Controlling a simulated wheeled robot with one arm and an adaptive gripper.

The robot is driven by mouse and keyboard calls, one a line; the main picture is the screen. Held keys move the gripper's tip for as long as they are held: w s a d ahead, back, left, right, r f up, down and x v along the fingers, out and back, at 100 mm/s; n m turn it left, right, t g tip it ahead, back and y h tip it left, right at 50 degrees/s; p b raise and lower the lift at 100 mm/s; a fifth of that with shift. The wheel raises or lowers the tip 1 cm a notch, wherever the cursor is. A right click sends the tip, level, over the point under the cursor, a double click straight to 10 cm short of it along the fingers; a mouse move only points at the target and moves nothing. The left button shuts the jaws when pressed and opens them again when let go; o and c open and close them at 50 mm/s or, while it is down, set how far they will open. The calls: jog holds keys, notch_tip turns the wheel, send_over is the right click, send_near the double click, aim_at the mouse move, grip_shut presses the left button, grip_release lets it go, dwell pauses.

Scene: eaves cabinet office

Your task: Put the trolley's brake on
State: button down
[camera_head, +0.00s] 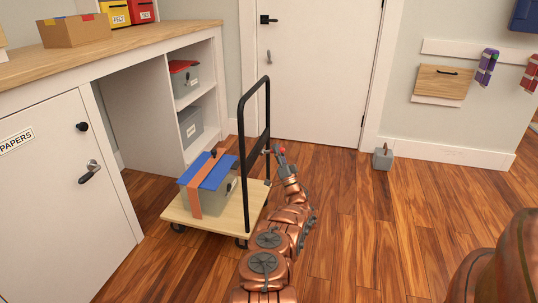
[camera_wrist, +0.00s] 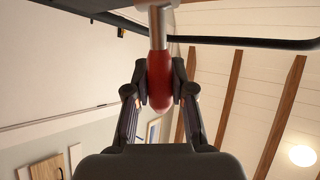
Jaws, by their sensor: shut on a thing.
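The trolley (camera_head: 225,223) has a pale wooden deck and a tall black push handle (camera_head: 267,100), and it stands on the wood floor beside the cabinet. My gripper (camera_head: 279,152) is at the right side of the handle frame, low on it. In the wrist view my gripper (camera_wrist: 160,92) is shut on a red grip (camera_wrist: 160,70) at the end of a metal lever (camera_wrist: 157,28), with a finger on each side. I take this for the brake lever. In the head view only a little of the red grip (camera_head: 283,150) shows.
A grey box with a blue lid and orange strap (camera_head: 194,202) sits on the deck. The white cabinet (camera_head: 60,190) is left, with a shut white door (camera_head: 315,75) behind. A small grey block (camera_head: 382,160) lies by the wall.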

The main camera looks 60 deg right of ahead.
jog(key=shift+f+m+h, duration=0.3)
jog(key=shift+f+h, duration=0.1)
jog(key=shift+h, duration=0.1)
jog(key=c, duration=1)
grip_release()
jog(key=shift+r, duration=0.15)
jog(key=shift+o, duration=0.2)
jog(key=v, duration=1.2)
jog(key=shift+s+r, duration=0.1)
jog(key=shift+s, duration=0.05)
